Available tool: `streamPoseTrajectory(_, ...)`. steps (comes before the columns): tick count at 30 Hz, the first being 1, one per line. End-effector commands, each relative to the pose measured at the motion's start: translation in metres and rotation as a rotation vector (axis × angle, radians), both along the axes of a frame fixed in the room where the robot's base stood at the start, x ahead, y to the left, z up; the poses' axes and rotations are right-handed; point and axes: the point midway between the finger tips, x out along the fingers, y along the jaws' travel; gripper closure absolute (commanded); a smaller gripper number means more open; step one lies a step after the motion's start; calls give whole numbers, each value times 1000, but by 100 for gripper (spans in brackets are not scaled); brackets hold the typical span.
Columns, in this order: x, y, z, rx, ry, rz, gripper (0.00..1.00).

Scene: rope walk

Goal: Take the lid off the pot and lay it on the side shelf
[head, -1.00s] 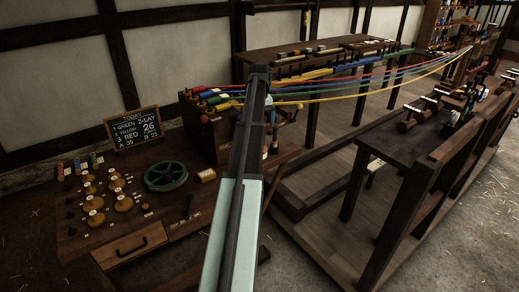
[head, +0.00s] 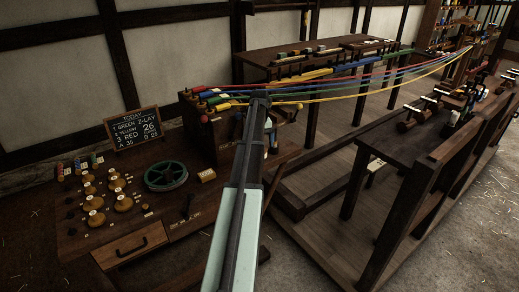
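I cannot make out a pot, a lid or a side shelf for certain in the head view. My arm rises from the bottom centre to a dark joint in front of the bench's right end. I cannot make out my gripper or its fingers. Small parts just right of the arm are too small and too covered to tell. Whether anything is held does not show.
A wooden bench (head: 78,238) at left bears a green wheel (head: 166,172), several wooden knobs and a chalkboard (head: 133,124). Coloured strands (head: 350,92) run from a wooden box (head: 205,140) to the far right. A dark frame (head: 400,150) stands at right.

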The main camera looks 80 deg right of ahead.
Motion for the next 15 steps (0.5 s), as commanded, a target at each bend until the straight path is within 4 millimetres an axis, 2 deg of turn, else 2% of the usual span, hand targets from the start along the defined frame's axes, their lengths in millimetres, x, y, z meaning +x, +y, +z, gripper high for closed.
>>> streamPoseTrajectory(3, 0, 0, -7, -1, 0, 0, 0)
streamPoseTrajectory(9, 0, 0, -7, -1, 0, 0, 0)
streamPoseTrajectory(15, 0, 0, -7, -1, 0, 0, 19)
